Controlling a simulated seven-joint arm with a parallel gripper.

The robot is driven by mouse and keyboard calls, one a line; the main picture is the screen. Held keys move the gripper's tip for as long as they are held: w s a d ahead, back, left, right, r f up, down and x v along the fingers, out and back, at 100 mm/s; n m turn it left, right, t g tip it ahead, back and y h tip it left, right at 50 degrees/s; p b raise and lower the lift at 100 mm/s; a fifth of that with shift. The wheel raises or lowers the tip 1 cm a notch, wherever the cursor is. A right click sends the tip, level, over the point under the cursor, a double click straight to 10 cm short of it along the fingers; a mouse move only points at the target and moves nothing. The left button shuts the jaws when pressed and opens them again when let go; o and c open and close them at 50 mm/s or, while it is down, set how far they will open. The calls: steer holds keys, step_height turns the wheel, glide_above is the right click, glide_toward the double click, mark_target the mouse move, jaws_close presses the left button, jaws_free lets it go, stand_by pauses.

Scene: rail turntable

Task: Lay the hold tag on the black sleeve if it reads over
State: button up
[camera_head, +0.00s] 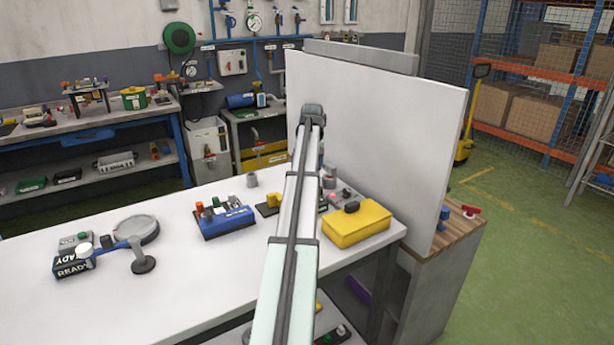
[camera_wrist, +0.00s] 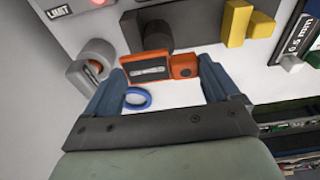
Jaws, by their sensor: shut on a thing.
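In the wrist view my gripper (camera_wrist: 163,72) is shut on an orange-framed tag (camera_wrist: 149,71) with a dark face and a white label too small to read. An orange block (camera_wrist: 183,67) adjoins its right end. A blue ring (camera_wrist: 138,98) shows just below the tag; I cannot tell whether it is attached. A dark cylinder (camera_wrist: 153,30), perhaps the black sleeve, stands just beyond the tag. Whether the tag touches it is unclear. A grey unit marked LIMIT (camera_wrist: 62,12) has a red light, partly cut off. In the head view my arm hides the gripper and tag.
A grey cylinder (camera_wrist: 95,60) is near my left finger; yellow blocks (camera_wrist: 237,22) are at upper right. In the head view, a yellow case (camera_head: 357,226) and blue tray (camera_head: 226,222) flank my arm. A white panel (camera_head: 390,140) rises behind.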

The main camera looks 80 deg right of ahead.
steer(key=shift+f, duration=1.65)
steer(key=shift+f, duration=0.15)
steer(key=o, duration=0.7)
steer(key=shift+o, duration=0.2)
step_height(320, 180, up, 12)
steer(key=s+a, duration=0.1)
steer(key=shift+a, duration=0.15)
